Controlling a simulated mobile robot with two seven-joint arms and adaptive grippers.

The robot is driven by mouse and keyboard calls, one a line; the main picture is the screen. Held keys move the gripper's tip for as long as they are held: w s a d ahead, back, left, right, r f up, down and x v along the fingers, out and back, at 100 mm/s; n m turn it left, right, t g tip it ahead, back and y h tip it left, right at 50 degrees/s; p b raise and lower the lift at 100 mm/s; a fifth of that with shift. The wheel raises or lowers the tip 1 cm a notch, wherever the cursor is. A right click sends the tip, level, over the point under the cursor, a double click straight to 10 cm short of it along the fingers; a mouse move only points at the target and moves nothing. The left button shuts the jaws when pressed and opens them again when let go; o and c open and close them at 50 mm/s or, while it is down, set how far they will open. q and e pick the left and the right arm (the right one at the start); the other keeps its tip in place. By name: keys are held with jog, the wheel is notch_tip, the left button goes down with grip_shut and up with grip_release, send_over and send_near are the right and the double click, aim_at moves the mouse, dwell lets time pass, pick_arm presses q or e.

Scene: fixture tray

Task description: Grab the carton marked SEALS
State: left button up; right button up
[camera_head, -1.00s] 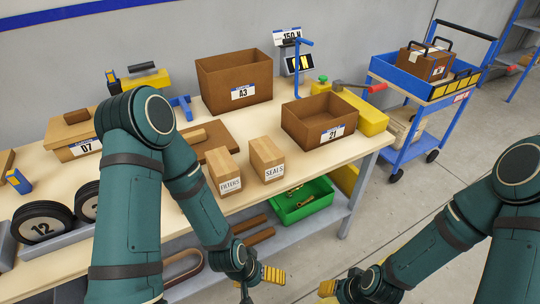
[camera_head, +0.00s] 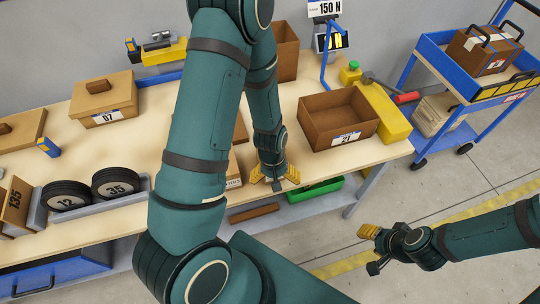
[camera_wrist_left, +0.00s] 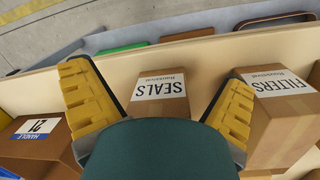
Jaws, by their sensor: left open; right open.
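The SEALS carton (camera_wrist_left: 160,105) is a brown box with a white label on top. In the left wrist view it stands between the spread yellow fingers of my left gripper (camera_wrist_left: 154,80), which is open and not closed on it. In the head view my left gripper (camera_head: 275,177) is over the table's front edge, and it and my arm hide the SEALS carton. The FILTERS carton (camera_wrist_left: 283,118) stands to the right in the wrist view, close to the right finger. My right gripper (camera_head: 369,250) is open and empty, out over the floor.
An open box marked 21 (camera_head: 320,140) stands right of my left gripper, also at the wrist view's left edge (camera_wrist_left: 32,150). A green bin (camera_head: 315,190) is below the table edge. Wheels (camera_head: 67,196) and box 07 (camera_head: 103,112) are left. A blue trolley (camera_head: 440,78) stands right.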

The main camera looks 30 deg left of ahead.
pick_arm(q)
jog(key=shift+n+y, duration=0.5)
jog(key=shift+n, duration=0.2)
jog(key=w+a+r, duration=0.1)
jog(key=r, duration=0.1)
jog(key=w+a+r, duration=0.1)
jog(key=w+r, duration=0.1)
jog(key=w+a+r, duration=0.1)
jog(key=r, duration=0.1)
jog(key=shift+w+r, duration=0.1)
jog(key=shift+w, duration=0.05)
notch_tip(320, 180, up, 7)
jog(key=w+a+n, duration=0.2)
jog(key=a, duration=0.1)
jog(key=f, duration=0.5)
jog(key=f+b, duration=0.1)
jog(key=f, duration=0.1)
jog(key=shift+w+d+f, duration=0.1)
jog(key=shift+w+f, duration=0.1)
jog(key=shift+w, duration=0.05)
jog(key=shift+f+b, duration=0.4)
jog(key=shift+f, duration=2.4)
jog(key=shift+w, duration=0.1)
jog(key=c, duration=1.2)
